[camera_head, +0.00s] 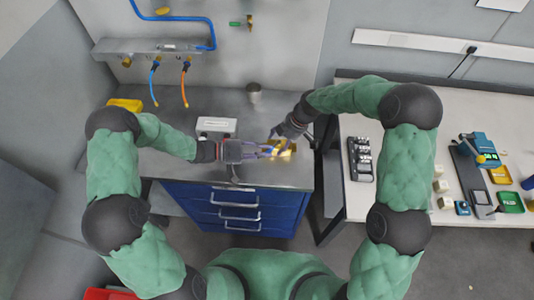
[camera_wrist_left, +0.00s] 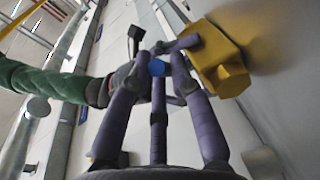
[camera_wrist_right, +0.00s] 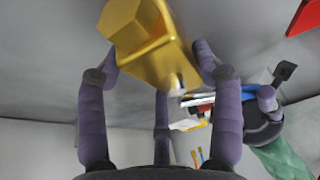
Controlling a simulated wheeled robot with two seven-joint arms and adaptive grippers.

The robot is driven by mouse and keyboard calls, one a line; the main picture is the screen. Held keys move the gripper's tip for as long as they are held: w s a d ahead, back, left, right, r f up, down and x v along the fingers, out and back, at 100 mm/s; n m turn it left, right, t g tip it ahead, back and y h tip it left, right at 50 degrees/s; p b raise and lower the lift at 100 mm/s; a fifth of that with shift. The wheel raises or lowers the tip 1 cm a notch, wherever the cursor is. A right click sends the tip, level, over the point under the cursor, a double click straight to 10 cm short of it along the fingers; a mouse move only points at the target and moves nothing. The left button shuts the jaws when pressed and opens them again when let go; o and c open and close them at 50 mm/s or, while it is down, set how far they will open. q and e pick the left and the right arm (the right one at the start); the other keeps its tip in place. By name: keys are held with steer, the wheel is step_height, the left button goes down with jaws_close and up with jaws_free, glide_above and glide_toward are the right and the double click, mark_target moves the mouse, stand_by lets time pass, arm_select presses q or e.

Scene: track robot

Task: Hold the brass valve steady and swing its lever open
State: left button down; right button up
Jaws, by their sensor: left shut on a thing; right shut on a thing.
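The brass valve (camera_head: 287,150) is on the grey worktop near its right front edge. In the right wrist view its hexagonal gold body (camera_wrist_right: 150,40) sits between the fingers of my right gripper (camera_wrist_right: 155,68), which is shut on it. My left gripper (camera_head: 267,150) reaches in from the left. In the left wrist view my left gripper (camera_wrist_left: 158,62) is closed around a blue piece (camera_wrist_left: 157,68), which looks like the lever's end, beside the valve body (camera_wrist_left: 222,62). Fingers hide most of the lever, so its angle is unclear.
A white box (camera_head: 216,127) and a grey cup (camera_head: 254,93) stand behind my grippers. A wall manifold (camera_head: 150,47) with hoses is at the back left. A white table (camera_head: 400,150) with tools stands to the right. Blue drawers (camera_head: 235,210) are below the worktop.

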arm_select(q)
steer(key=shift+w+a+m+g, duration=0.25)
steer(key=shift+m+g, duration=0.2)
steer(key=shift+g, duration=0.2)
steer(key=shift+w+a+m+g, duration=0.1)
steer(key=shift+w+m+g, duration=0.1)
steer(key=shift+m+g, duration=0.35)
steer(key=c, duration=1.1)
jaws_free()
steer(key=shift+a, duration=0.1)
steer(key=a, duration=0.4)
steer(key=a+r, duration=0.1)
steer(key=a, duration=0.6)
steer(key=shift+a+r, duration=0.3)
steer(key=shift+a, duration=0.1)
